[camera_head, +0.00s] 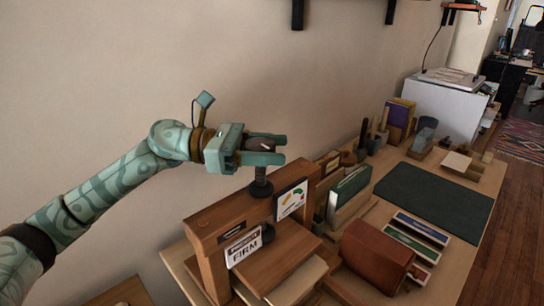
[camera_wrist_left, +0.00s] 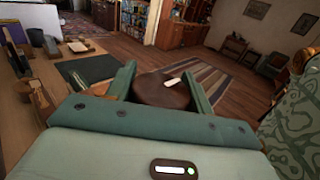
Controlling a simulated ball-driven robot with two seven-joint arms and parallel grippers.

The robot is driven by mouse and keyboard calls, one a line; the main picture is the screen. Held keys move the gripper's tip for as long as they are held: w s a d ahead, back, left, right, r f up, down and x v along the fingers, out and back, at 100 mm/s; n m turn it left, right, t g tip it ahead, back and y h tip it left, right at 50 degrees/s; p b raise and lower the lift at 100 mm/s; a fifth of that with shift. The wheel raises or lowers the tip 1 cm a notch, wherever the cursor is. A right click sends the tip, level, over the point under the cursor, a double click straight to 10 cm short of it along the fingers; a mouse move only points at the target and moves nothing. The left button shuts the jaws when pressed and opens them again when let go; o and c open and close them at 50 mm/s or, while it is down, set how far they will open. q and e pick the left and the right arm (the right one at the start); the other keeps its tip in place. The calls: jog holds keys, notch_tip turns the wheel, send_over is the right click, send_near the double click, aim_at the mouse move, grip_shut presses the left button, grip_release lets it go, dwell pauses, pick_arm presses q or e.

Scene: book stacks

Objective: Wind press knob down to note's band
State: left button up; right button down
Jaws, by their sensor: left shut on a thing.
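A wooden book press (camera_head: 205,235) stands on the near end of the bench. Its dark screw (camera_head: 262,183) rises from the top beam to a dark round knob (camera_head: 260,141). My left gripper (camera_head: 274,149) is shut on this knob from the left, fingers on either side. In the left wrist view the knob (camera_wrist_left: 160,90) is brown, with a pale mark on top, between the fingers. A white note reading "FIRM" (camera_head: 243,248) is on the press front. A dial card (camera_head: 291,200) with coloured bands stands at the beam's right; its pointer is too small to read. My right gripper is not in view.
A brown leather-like block (camera_head: 377,255) and upright green books (camera_head: 349,188) stand right of the press. A dark green mat (camera_head: 433,203) lies farther along the bench, with several small tools behind it. The wall is close behind the press.

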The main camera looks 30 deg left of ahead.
pick_arm(q)
jog(key=shift+a+r, duration=0.1)
jog(key=shift+r, duration=0.25)
jog(key=o, duration=0.7)
jog(key=shift+o, duration=1.4)
jog(key=shift+f, duration=0.2)
jog(key=shift+a+f, duration=0.1)
jog(key=shift+a, duration=0.25)
jog(key=v, duration=0.6)
jog(key=shift+s+a, duration=0.2)
jog(key=shift+a, duration=0.1)
